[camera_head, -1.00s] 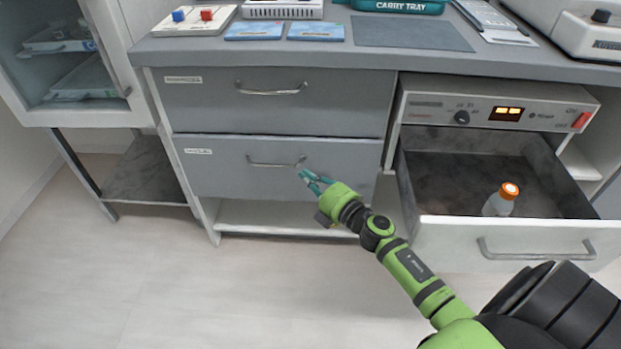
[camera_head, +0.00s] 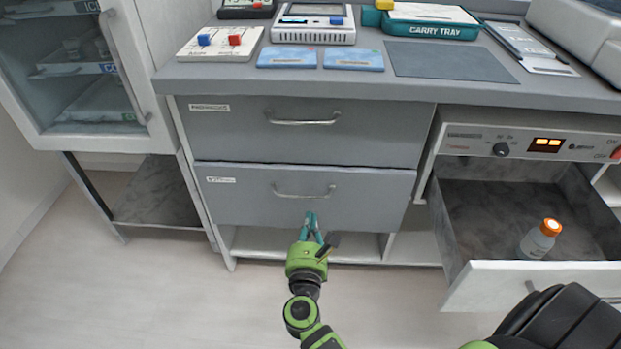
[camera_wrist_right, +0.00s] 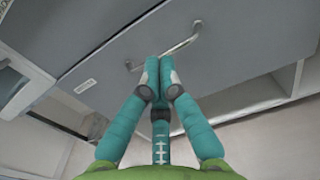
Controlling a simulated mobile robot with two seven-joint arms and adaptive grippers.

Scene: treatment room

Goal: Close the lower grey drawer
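The lower grey drawer (camera_head: 240,205) is under the upper grey drawer and has a metal bar handle (camera_head: 303,195). Its front looks nearly flush with the one above; I cannot tell whether a small gap is left. My right gripper (camera_head: 311,218) is in front of the lower part of this drawer front, just below the handle. In the right wrist view its teal fingers (camera_wrist_right: 160,66) are together with nothing between them, and the handle (camera_wrist_right: 185,48) shows beyond the tips. Contact with the front cannot be told. My left gripper is out of view.
The upper grey drawer (camera_head: 230,130) looks shut. At right a white drawer (camera_head: 570,280) stands open with an orange-capped bottle (camera_head: 540,240) inside. A glass-door cabinet (camera_head: 80,80) is at left. The worktop (camera_head: 200,75) holds devices and a carry tray (camera_head: 432,22). The floor in front is clear.

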